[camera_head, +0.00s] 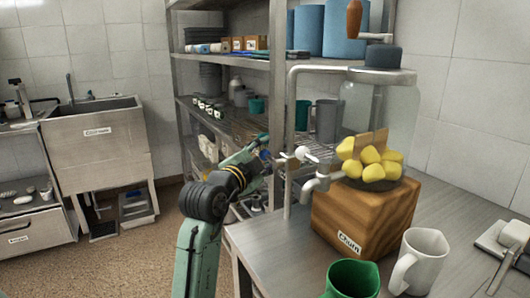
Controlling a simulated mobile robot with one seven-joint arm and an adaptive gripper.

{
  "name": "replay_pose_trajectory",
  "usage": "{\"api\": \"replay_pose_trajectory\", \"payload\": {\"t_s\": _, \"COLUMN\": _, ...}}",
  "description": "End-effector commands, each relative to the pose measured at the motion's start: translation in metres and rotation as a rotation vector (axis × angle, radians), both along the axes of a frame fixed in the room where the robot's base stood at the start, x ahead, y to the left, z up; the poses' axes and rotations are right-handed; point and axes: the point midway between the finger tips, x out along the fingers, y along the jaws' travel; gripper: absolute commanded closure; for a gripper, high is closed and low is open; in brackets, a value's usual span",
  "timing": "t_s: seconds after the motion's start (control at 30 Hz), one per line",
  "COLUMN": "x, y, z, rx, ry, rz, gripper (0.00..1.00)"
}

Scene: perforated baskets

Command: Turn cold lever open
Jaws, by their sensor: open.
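A metal tap (320,181) juts from the lower left of a glass jar (392,117) holding several yellow lemons. A small white lever (301,154) shows above and to the left of the tap. No cold marking on it is legible. My arm reaches up from the bottom of the view, and my gripper (274,163) is just left of the white lever, near the table's back left corner. It is open, and its fingers are small and partly lost against the rack behind. I cannot tell whether it touches the lever.
The jar stands on a wooden block (365,217) on a metal table (283,252). A green mug (352,280) and a white mug (419,262) stand in front. A thin metal post (290,120) rises beside the lever. A loaded shelf rack (232,61) is behind; a sink (98,130) is at left.

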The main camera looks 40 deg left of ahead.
Motion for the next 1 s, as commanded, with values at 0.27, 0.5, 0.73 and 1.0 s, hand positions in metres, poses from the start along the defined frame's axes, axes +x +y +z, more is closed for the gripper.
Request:
{"api": "replay_pose_trajectory", "payload": {"t_s": 0.27, "x": 0.0013, "y": 0.0, "z": -0.0003, "rx": 0.0, "ry": 0.0, "rz": 0.0, "gripper": 0.56}}
{"api": "replay_pose_trajectory", "payload": {"t_s": 0.5, "x": 0.0011, "y": 0.0, "z": -0.0002, "rx": 0.0, "ry": 0.0, "rz": 0.0, "gripper": 0.72}}
{"api": "replay_pose_trajectory", "payload": {"t_s": 0.73, "x": 0.001, "y": 0.0002, "z": -0.0002, "rx": 0.0, "ry": 0.0, "rz": 0.0, "gripper": 0.88}}
{"api": "replay_pose_trajectory", "payload": {"t_s": 1.0, "x": 0.001, "y": 0.0002, "z": -0.0002, "rx": -0.001, "ry": 0.0, "rz": 0.0, "gripper": 1.0}}
